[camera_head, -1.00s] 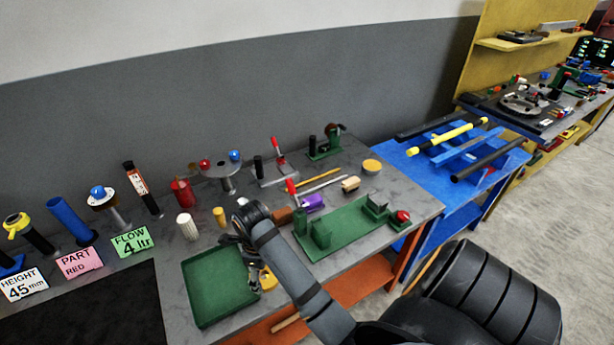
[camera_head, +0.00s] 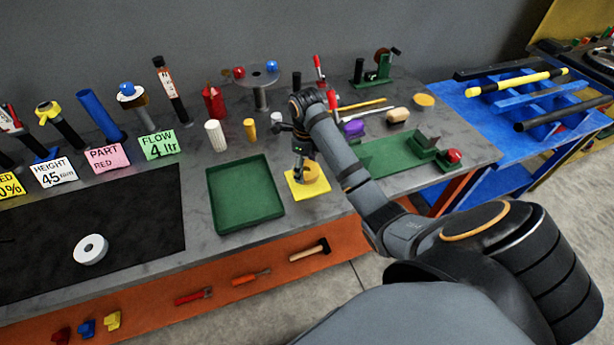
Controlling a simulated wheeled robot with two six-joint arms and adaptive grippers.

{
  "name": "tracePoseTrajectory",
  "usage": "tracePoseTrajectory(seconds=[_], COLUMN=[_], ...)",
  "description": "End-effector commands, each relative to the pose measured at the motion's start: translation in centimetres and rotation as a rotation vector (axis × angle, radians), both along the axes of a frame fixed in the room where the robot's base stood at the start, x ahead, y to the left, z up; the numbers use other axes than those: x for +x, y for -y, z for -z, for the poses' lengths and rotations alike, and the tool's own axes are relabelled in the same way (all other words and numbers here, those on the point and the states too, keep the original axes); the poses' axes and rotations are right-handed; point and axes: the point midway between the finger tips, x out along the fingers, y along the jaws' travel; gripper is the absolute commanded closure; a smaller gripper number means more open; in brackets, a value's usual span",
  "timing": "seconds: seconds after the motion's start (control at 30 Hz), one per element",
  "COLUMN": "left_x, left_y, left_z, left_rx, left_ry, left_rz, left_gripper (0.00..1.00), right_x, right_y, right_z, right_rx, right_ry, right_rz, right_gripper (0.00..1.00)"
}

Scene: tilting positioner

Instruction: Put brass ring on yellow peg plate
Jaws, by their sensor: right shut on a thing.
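The yellow peg plate (camera_head: 318,186) lies on the grey bench, just right of the green tray. My right gripper (camera_head: 303,165) points down over this plate and hides part of it and its peg. It is shut on a small brownish-gold thing, apparently the brass ring (camera_head: 303,173), low over the plate. The ring is mostly hidden by the fingers, and I cannot tell whether it is around the peg or touches the plate. My left gripper is not in view.
The green tray (camera_head: 213,199) is empty. A green fixture (camera_head: 381,158) stands to the right, behind my forearm. A white cylinder (camera_head: 216,136) and a yellow one (camera_head: 250,130) stand behind the tray. A white roll (camera_head: 91,249) lies on the black mat (camera_head: 130,225).

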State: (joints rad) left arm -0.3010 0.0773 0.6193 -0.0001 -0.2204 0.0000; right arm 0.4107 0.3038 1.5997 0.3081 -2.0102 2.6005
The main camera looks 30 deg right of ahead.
Motion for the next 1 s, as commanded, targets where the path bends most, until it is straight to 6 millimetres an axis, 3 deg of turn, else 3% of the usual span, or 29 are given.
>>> tracePoseTrajectory(seconds=[0.17, 0.4, 0.77, 0.8, 0.97, 1.0], left_x=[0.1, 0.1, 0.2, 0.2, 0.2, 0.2], left_y=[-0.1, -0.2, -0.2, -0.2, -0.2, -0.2], left_z=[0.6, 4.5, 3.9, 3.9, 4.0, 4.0], left_rx=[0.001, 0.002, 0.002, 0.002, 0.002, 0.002], left_ry=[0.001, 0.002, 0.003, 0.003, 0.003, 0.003], left_rz=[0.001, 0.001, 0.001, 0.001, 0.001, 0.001], left_gripper=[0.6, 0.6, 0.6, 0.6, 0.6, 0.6], right_x=[0.2, 0.6, 0.5, 0.5, 0.5, 0.5], right_y=[0.2, 0.7, 0.6, 0.6, 0.6, 0.6], right_z=[0.4, 4.1, 3.9, 4.1, 4.1, 4.1], right_rx=[-0.001, 0.0, 0.0, 0.0, 0.0, 0.0], right_ry=[0.003, 0.001, 0.001, 0.0, 0.0, 0.0], right_rz=[0.0, 0.0, 0.0, 0.001, 0.0, 0.0], right_gripper=[0.88, 0.88, 0.88, 0.24, 0.02, 0.02])
